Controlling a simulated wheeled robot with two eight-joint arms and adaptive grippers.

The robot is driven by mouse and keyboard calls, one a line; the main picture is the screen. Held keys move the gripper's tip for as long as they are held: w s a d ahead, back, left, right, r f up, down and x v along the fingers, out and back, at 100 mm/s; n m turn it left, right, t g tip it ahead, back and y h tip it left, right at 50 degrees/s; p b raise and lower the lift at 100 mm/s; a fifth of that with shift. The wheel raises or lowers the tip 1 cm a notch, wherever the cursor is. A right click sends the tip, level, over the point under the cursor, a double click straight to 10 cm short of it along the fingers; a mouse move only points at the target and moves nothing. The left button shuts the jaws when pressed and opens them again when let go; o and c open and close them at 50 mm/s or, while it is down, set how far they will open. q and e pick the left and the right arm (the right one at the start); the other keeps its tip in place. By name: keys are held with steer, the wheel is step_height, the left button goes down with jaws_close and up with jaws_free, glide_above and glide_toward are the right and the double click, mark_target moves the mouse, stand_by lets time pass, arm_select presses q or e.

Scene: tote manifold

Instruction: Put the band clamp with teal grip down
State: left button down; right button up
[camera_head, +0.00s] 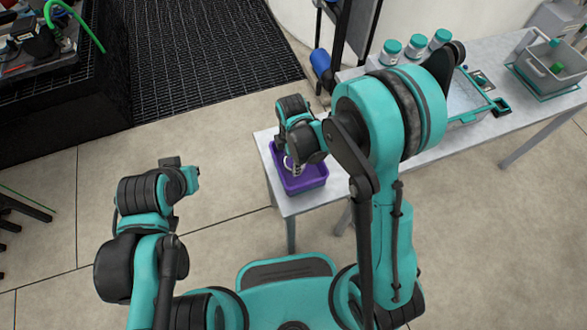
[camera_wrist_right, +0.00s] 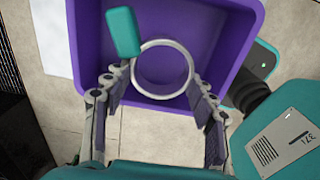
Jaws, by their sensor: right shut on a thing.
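The band clamp is a pale metal ring (camera_wrist_right: 162,97) with a teal block grip (camera_wrist_right: 123,32) at its upper left in the right wrist view. My right gripper (camera_wrist_right: 158,80) has its fingers on both sides of the ring and is shut on it. The clamp is over or inside a purple tote (camera_head: 306,184), whose wall also fills the right wrist view (camera_wrist_right: 90,30). I cannot tell whether the clamp touches the tote's floor. In the head view the right wrist hides most of the clamp. My left gripper (camera_head: 172,162) is away from the table, with its fingers unclear.
The tote stands at the left end of a grey table (camera_head: 334,196). Farther right are several teal-lidded jars (camera_head: 415,46), a clear teal-rimmed tray (camera_head: 470,115) and a grey crate (camera_head: 548,70). A dark workbench (camera_head: 60,90) stands at far left.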

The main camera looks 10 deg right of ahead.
steer(key=shift+f+b, duration=0.8)
steer(key=shift+f, duration=1.55)
steer(key=shift+f, duration=0.15)
steer(key=o, duration=1.2)
steer(key=shift+c, duration=0.2)
